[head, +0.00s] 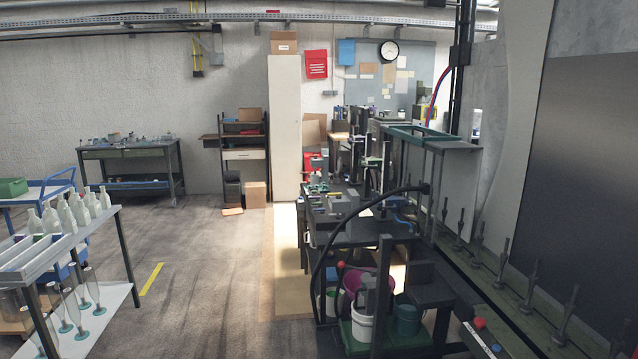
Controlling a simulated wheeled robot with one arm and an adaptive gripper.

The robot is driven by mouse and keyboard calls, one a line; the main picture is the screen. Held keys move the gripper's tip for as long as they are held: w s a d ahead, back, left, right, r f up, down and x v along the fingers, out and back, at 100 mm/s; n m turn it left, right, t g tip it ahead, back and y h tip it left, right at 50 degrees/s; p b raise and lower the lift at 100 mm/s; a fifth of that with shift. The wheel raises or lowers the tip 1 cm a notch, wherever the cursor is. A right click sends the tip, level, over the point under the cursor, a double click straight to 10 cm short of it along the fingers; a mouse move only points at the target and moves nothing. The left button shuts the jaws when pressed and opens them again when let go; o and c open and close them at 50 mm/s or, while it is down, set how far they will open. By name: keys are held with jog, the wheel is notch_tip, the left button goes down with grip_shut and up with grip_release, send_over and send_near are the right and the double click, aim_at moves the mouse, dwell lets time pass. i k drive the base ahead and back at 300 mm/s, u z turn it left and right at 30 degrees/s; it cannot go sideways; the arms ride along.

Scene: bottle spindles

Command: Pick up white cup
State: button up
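No small white cup can be made out clearly. A white, bucket-like container (361,329) stands low under the dark workbench (362,232), right of centre, on a green base. A dark upright post partly hides its right side. Several white bottles (68,215) stand on the rack at the left; they look like bottles, not cups. My gripper is not in view, so its state and its distance from these things do not show.
A magenta bucket (352,280) and a teal bucket (407,319) are close to the white container. The bottle rack (62,246) stands left, and a row of spindles (503,262) runs along the right. The floor (205,285) between rack and workbench is clear.

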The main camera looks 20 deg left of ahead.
aim_at(314, 178)
jog(key=u, duration=1.6)
jog(key=i, duration=5.75)
jog(key=z, duration=2.2)
jog(key=i, duration=1)
jog(key=u, duration=0.45)
